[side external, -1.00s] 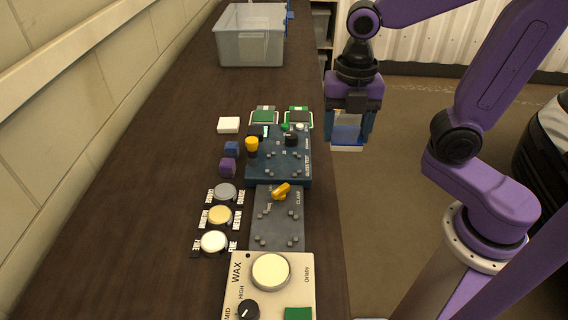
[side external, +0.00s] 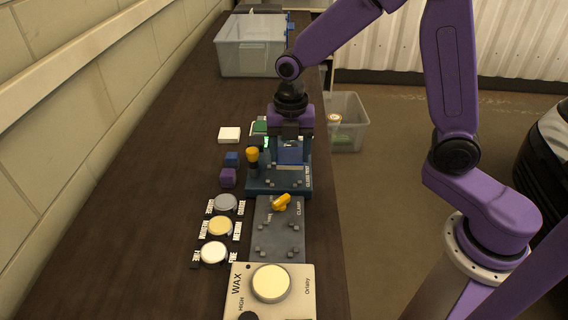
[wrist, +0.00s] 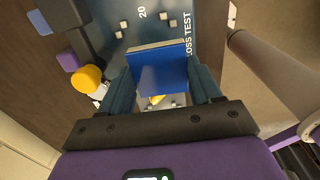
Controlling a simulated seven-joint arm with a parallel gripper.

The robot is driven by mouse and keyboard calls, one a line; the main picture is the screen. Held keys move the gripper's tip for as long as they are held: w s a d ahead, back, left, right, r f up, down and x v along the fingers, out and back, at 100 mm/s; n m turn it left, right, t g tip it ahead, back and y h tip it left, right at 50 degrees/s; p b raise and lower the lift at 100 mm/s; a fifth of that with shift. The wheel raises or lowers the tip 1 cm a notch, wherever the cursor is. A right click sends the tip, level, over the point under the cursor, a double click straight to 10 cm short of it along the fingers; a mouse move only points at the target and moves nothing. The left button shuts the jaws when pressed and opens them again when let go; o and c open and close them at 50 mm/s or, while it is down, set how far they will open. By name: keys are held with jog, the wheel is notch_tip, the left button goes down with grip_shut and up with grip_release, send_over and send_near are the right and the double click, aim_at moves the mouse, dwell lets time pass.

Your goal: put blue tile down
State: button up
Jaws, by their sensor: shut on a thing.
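My gripper (side external: 290,160) is shut on the blue tile (wrist: 160,74), a flat square with a pale edge. In the wrist view the tile sits between the two dark blue fingers. In the side view only part of the tile (side external: 290,155) shows under my gripper. The tile is over the dark blue gloss test panel (side external: 270,188). I cannot tell whether it touches the panel. My gripper and arm hide much of the panel's far part.
A yellow knob (side external: 252,155) stands close left of my gripper. The grey clamp panel (side external: 278,238) is nearer the camera. A clear bin (side external: 352,124) is beyond the bench's right edge.

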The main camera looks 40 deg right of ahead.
aim_at(284, 175)
jog(key=shift+w+a+f, duration=0.15)
jog(key=shift+w+f, duration=0.45)
jog(key=shift+f, duration=0.15)
jog(key=shift+w+f, duration=0.15)
jog(key=shift+f, duration=1.55)
jog(key=shift+f, duration=0.1)
jog(key=o, duration=0.8)
notch_tip(284, 175, up, 12)
jog(key=shift+r, duration=0.1)
jog(key=s+d+f+m, duration=0.1)
jog(key=s+d+m, duration=0.2)
jog(key=s+m, duration=0.4)
jog(key=s+d+f+m, duration=0.1)
jog(key=s+d+m, duration=0.2)
jog(key=s, duration=1.6)
jog(key=m, duration=0.4)
jog(key=shift+s+d, duration=0.25)
jog(key=shift+s, duration=0.1)
